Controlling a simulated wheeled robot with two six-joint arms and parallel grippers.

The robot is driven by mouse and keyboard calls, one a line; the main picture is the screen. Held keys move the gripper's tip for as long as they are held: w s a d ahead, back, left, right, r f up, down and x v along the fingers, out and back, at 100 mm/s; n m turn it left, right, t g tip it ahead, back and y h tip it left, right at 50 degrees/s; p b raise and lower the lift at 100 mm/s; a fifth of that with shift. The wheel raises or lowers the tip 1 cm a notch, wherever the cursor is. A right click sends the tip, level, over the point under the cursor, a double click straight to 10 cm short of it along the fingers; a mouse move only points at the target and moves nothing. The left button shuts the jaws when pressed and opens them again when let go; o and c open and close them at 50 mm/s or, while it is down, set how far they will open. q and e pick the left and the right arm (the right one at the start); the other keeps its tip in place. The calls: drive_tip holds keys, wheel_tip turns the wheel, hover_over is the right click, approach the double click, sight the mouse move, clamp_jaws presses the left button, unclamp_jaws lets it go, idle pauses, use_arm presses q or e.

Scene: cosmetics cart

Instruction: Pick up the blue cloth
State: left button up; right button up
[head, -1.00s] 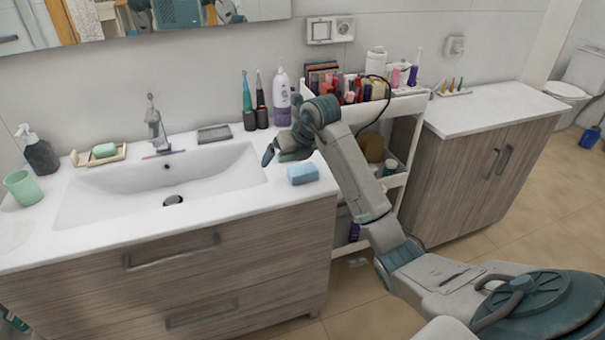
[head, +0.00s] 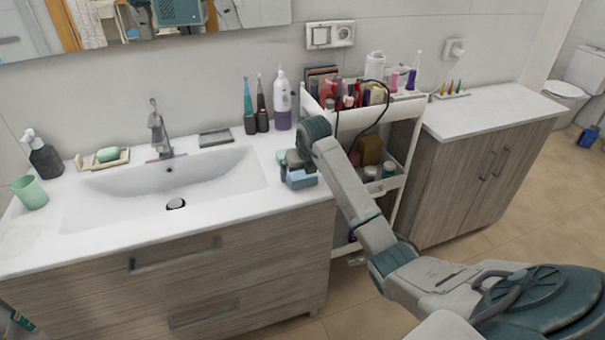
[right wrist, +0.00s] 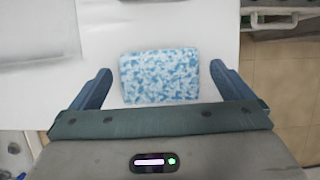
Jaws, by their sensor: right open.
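The blue cloth (head: 302,180) is a small light-blue block-like piece on the white counter, right of the sink near the front edge. The right wrist view shows its mottled blue and white top (right wrist: 160,78). My right gripper (head: 290,166) is low over the cloth and partly hides it in the head view. In the right wrist view my right gripper (right wrist: 160,70) is open, with one finger on each side of the cloth and a gap to both. The cloth lies between the fingers, not gripped. My left gripper is out of view.
The sink basin (head: 165,190) lies left of the cloth. Behind stand electric toothbrushes (head: 262,118) and a lotion bottle (head: 283,105). A white cart (head: 400,108) full of cosmetics stands close on the right, beside my forearm.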

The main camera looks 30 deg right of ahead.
drive_tip(key=shift+w+f, duration=0.25)
drive_tip(key=shift+f, duration=0.35)
drive_tip(key=c, duration=1)
drive_tip(key=shift+d+r, duration=0.1)
drive_tip(key=shift+c, duration=0.2)
